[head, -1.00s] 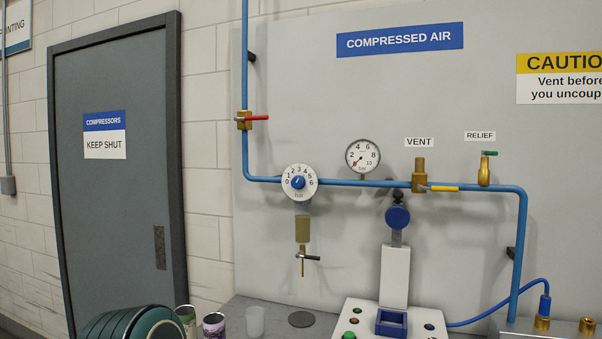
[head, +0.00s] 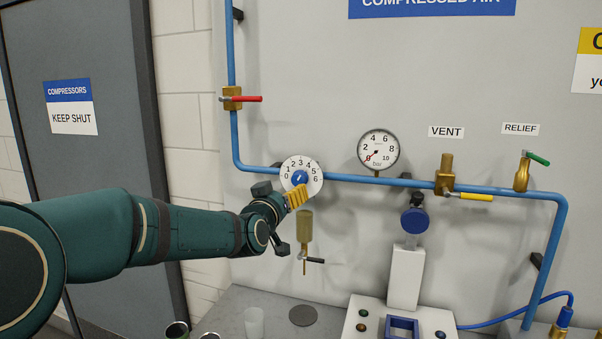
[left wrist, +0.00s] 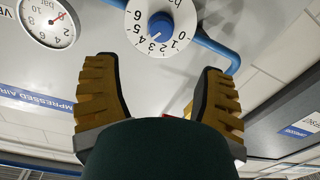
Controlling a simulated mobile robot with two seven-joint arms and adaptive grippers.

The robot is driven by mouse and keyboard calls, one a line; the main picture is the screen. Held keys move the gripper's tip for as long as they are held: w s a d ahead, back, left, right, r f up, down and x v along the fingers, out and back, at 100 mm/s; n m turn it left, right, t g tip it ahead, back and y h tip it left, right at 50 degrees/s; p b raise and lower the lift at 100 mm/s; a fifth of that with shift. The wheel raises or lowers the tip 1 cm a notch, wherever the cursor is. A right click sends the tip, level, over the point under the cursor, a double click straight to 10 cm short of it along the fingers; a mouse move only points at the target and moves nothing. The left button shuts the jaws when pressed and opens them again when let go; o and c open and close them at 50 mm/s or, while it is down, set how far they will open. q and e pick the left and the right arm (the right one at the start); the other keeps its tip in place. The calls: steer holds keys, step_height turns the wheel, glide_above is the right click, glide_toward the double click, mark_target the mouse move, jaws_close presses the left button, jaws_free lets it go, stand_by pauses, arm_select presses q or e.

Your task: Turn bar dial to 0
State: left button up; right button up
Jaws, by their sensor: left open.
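The bar dial (head: 312,165) is a white disc marked 0 to 6 with a blue knob (head: 299,178) in its middle, on the blue pipe. The knob's small white mark points roughly between 3 and 4. My left gripper (head: 292,197) is just in front of and below the dial, its yellow finger pad overlapping the dial's lower edge. In the left wrist view my left gripper (left wrist: 157,70) is open and empty, with the dial (left wrist: 183,18) upside down beyond the gap between its fingers. I cannot tell whether a finger touches the dial. My right gripper is out of view.
A pressure gauge (head: 378,151) reads near 0 to the right of the dial. A red-handled valve (head: 233,98) is at upper left, a yellow-handled vent valve (head: 445,178) at right. Below the dial hangs a filter bowl (head: 304,226) with a black-handled drain. A bench machine (head: 405,280) stands lower right.

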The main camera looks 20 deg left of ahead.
mark_target(297, 180)
arm_select(q)
steer(key=w+p, duration=0.2)
steer(key=w, duration=1)
steer(key=shift+w+f+p, duration=0.1)
steer(key=shift+w+p, duration=0.2)
steer(key=shift+w, duration=0.05)
jaws_close()
